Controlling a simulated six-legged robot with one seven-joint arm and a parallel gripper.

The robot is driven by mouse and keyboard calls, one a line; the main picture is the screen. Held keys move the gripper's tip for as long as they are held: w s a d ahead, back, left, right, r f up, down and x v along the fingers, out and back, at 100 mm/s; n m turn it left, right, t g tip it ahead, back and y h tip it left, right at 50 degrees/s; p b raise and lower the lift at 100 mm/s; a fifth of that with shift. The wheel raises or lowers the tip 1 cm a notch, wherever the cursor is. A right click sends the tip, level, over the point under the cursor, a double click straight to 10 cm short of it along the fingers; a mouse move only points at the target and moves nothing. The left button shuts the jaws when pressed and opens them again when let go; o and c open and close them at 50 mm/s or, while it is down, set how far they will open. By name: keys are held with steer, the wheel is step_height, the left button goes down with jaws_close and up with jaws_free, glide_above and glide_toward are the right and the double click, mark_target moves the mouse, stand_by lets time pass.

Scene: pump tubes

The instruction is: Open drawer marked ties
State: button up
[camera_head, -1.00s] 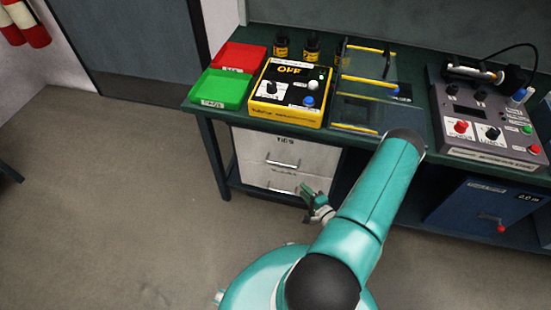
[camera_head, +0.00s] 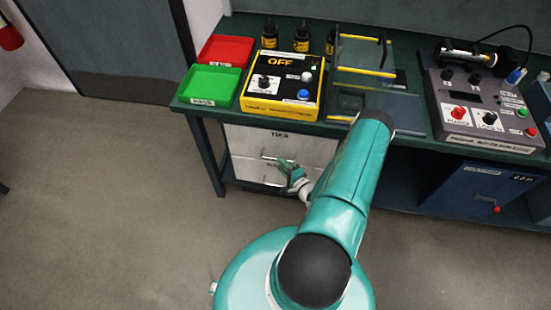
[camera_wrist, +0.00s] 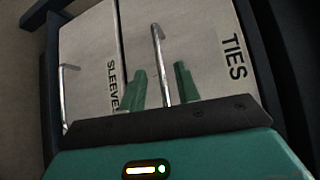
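The white drawer marked TIES (camera_head: 310,147) is the upper of two under the bench and looks closed. In the wrist view, its face (camera_wrist: 205,50) is at the right, with its metal bar handle (camera_wrist: 157,50) running up the middle. My gripper (camera_wrist: 160,88) is open, with one green finger on each side of the handle in the picture. I cannot tell whether the fingers reach past the bar or touch it. In the head view, my gripper (camera_head: 284,168) is in front of the drawers and hides part of the handle area.
The drawer marked SLEEVES (camera_wrist: 95,70), with its own handle (camera_wrist: 66,95), is directly below. A green bench (camera_head: 415,148) overhangs the drawers, carrying trays and a yellow control box (camera_head: 283,84). A blue cabinet (camera_head: 460,190) stands right. The floor at left is clear.

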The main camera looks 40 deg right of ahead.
mark_target(276, 159)
steer(key=w, duration=0.5)
steer(key=shift+d+f, duration=0.3)
steer(key=shift+f, duration=0.05)
steer(key=shift+c, duration=0.4)
jaws_close()
